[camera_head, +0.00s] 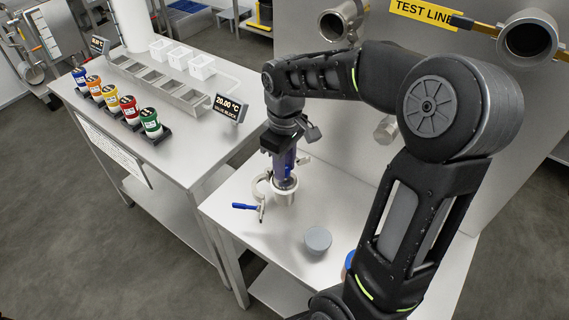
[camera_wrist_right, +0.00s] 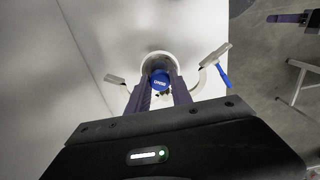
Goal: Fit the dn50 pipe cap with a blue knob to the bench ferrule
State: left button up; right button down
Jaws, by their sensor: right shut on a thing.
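My right gripper (camera_head: 285,173) points down over the bench and is shut on the blue knob (camera_wrist_right: 160,80) of the pipe cap, between its purple fingers. The fingers largely hide the cap in the head view. The steel bench ferrule (camera_head: 285,197) is directly below it. I cannot tell whether the cap touches the ferrule. An open clamp (camera_head: 261,188) with a blue handle (camera_head: 244,206) lies around the ferrule; in the right wrist view its arms spread to both sides, with the handle (camera_wrist_right: 222,75) on the right.
A grey round cup (camera_head: 317,239) stands on the bench (camera_head: 230,212) in front. A blue and orange item (camera_head: 348,262) is partly hidden by my right arm. The left table holds several coloured containers (camera_head: 130,112) and a temperature display (camera_head: 229,108). Wall pipes (camera_head: 527,40) are behind.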

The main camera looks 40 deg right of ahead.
jog(key=shift+f, duration=0.25)
jog(key=c, duration=1.1)
grip_release()
jog(key=shift+o, duration=0.2)
jog(key=shift+r, duration=0.15)
jog(key=shift+r+p, duration=2.25)
jog(key=shift+r, duration=0.65)
